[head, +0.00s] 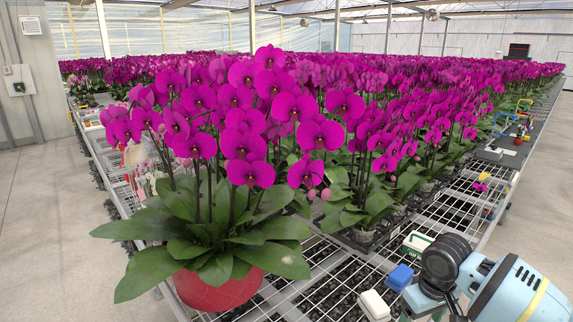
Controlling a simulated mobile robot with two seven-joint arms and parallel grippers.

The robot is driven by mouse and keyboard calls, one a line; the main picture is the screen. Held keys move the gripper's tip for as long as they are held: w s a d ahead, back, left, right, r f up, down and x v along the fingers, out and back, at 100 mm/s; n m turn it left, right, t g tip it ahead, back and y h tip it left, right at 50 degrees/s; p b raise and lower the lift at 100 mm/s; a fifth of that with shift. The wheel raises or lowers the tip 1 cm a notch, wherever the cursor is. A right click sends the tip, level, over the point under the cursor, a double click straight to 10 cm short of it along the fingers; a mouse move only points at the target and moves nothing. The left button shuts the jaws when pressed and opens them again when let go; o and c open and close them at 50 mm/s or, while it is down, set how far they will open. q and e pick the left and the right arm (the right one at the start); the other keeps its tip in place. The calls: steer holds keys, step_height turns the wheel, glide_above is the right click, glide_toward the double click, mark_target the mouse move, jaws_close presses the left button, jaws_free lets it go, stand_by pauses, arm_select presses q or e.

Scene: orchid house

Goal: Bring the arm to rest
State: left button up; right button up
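A light-blue and black arm link of mine (515,292) reaches in at the lower right corner, over the near right part of the mesh bench (335,262). Its black ribbed joint (446,258) shows beside a blue block on the bench. I see no gripper fingers on it, so my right gripper is not in view. My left arm and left gripper are not in view either.
A red pot (218,290) with a large magenta orchid (245,125) stands at the near left of the bench. A blue block (400,276), a white block (374,305) and a green-and-white box (416,243) lie near my arm. Rows of orchids fill the back.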

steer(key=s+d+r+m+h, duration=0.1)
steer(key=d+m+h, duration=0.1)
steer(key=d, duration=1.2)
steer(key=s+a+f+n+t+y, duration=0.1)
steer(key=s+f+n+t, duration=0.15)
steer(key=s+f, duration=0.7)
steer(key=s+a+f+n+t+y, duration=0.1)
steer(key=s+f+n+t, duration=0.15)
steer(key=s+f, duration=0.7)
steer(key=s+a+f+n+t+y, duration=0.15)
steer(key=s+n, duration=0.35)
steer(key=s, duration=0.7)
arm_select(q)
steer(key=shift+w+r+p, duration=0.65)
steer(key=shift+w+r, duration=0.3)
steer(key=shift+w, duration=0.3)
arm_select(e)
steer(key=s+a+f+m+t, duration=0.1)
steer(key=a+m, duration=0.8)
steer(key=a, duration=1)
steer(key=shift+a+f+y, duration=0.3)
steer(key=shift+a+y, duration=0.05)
